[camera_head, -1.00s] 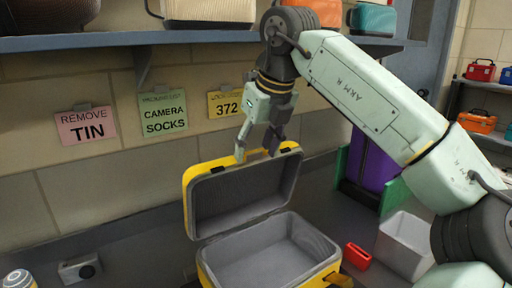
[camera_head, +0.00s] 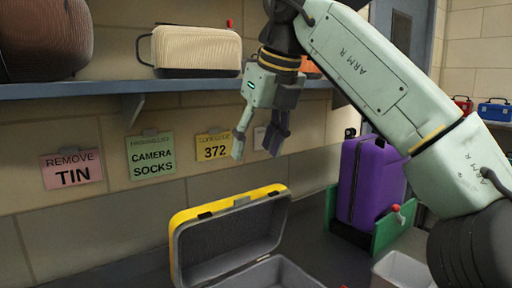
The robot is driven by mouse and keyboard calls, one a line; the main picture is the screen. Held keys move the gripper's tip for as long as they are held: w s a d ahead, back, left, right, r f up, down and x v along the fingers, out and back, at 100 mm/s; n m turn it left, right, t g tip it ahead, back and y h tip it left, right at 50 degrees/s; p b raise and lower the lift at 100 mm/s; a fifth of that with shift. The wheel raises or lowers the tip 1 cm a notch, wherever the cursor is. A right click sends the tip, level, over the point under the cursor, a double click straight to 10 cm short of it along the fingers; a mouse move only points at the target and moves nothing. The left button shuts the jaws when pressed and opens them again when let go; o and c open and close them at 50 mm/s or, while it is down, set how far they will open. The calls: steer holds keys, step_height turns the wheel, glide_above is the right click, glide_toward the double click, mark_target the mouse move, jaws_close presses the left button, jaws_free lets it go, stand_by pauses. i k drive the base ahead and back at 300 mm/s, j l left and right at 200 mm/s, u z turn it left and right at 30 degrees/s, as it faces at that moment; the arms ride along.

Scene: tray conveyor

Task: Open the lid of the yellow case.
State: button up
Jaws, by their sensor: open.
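The yellow case (camera_head: 181,220) stands at the bottom of the view with its lid (camera_head: 262,193) raised and tilted back towards the wall. The lid's grey lining faces me. The case's grey base (camera_head: 270,275) is partly cut off by the lower picture edge. My gripper (camera_head: 256,152) is above the lid's top edge, apart from it. Its two fingers point down, spread apart, with nothing between them.
A shelf (camera_head: 60,91) above holds a cream case (camera_head: 196,48) and a brown one (camera_head: 43,40). Paper signs (camera_head: 151,156) hang on the wall. A purple suitcase (camera_head: 371,180) stands in a green holder (camera_head: 393,229) at right. A pale bin (camera_head: 396,272) is at lower right.

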mark_target(207, 242)
steer(key=k+l, duration=0.85)
